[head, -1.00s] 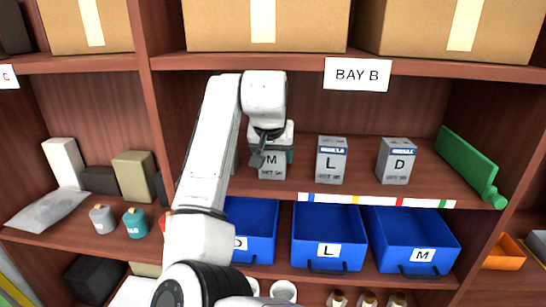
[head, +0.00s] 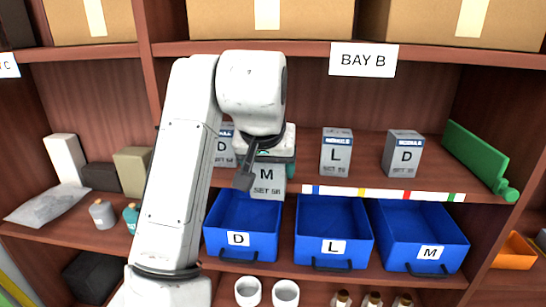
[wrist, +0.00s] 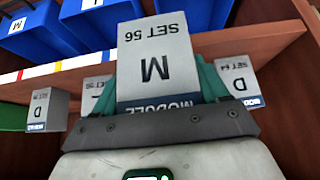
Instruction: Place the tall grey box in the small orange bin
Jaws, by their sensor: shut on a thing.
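A grey box marked M (head: 268,183), with "SET 56" on its face, is held in my gripper (head: 272,160). In the wrist view the same box (wrist: 158,65) sits between the two teal fingers of my gripper (wrist: 163,82), which are shut on its sides. The box overlaps the shelf's front edge in the head view; whether it is clear of the shelf is hard to tell. The small orange bin (head: 513,251) stands low at the right edge of the head view, far from my gripper, partly hidden by an upright.
Grey boxes marked L (head: 336,153) and D (head: 403,154) stand on the shelf. Another D box (head: 222,147) is partly hidden behind my arm. Blue bins D (head: 240,226), L (head: 333,232) and M (head: 423,237) sit below.

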